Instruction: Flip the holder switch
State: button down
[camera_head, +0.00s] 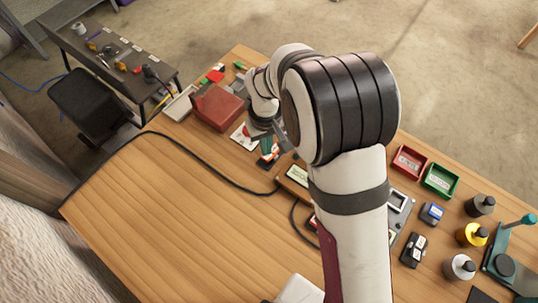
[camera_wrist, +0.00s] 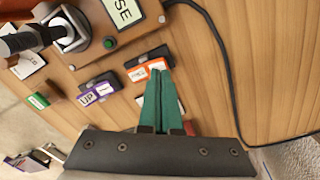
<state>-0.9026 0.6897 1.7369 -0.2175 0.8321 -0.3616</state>
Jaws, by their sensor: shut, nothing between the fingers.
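My gripper (camera_wrist: 159,76) is shut, its two green fingers together with nothing between them. In the wrist view its tips are at or just over a small black block with an orange and white label (camera_wrist: 138,73); I cannot tell whether they touch. A similar block with a purple label reading "UP" (camera_wrist: 90,97) lies to its left. Above them is a brown box (camera_wrist: 135,32) with a display ending in "SE" and a green button; a black lever (camera_wrist: 25,40) stands at its left. I cannot tell which part is the holder switch. In the head view my arm hides much of this area.
A black cable (camera_head: 205,165) crosses the wooden table (camera_head: 160,220). A red case (camera_head: 217,108) stands beyond it. The left front table is clear.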

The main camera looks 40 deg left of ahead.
jog(key=shift+f, duration=1.35)
dwell(0.9)
jog(key=shift+r, duration=3.55)
